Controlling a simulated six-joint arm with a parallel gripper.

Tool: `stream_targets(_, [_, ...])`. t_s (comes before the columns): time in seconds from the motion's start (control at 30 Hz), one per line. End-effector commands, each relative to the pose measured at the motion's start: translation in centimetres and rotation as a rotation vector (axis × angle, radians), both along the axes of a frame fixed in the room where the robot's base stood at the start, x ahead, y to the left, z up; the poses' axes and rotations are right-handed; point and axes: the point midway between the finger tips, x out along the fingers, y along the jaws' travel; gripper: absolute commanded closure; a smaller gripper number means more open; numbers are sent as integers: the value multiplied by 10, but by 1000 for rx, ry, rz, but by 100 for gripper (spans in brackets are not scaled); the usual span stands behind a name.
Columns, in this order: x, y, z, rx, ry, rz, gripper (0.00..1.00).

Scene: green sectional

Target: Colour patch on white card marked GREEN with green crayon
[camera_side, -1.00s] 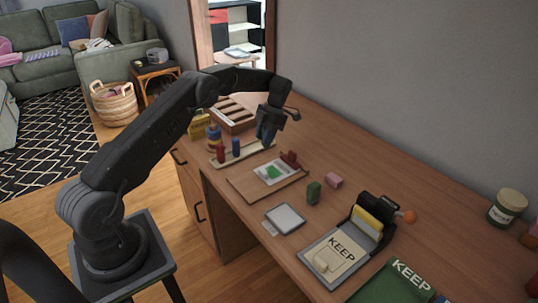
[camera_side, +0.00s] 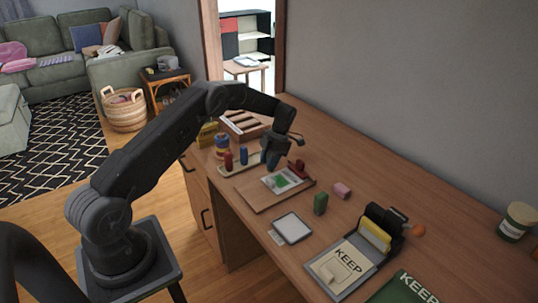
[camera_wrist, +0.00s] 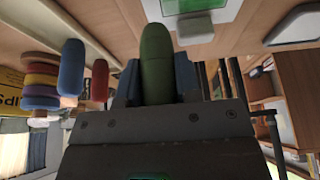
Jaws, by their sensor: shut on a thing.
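My gripper (camera_side: 270,162) is shut on a green crayon, seen clearly in the wrist view (camera_wrist: 157,65) standing up between the fingers. In the side view my gripper hides the crayon. The white card (camera_side: 273,187) lies on a brown board (camera_side: 254,195), with a green patch (camera_side: 281,181) on it. Part of the card (camera_wrist: 195,24) with green on it shows at the top of the wrist view. My gripper is just behind the card, near the end of the crayon rack (camera_side: 229,173). I cannot tell whether the crayon touches anything.
A red crayon (camera_side: 228,160) and a blue crayon (camera_side: 243,156) stand in the rack. A dark red object (camera_side: 298,167) sits at the board's back edge. A green block (camera_side: 320,204), pink block (camera_side: 342,190) and framed pad (camera_side: 292,228) lie nearby. KEEP tray (camera_side: 341,268) is at front.

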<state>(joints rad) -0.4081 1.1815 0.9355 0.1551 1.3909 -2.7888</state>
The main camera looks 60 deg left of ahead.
Motion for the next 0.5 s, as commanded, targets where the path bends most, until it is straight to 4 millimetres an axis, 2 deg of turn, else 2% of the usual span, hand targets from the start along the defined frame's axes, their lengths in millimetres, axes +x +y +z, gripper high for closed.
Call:
stream_targets(0.23, [0, -1, -24, 0, 1, 0, 93])
stream_targets(0.5, [1, -27, -26, 1, 0, -2, 93])
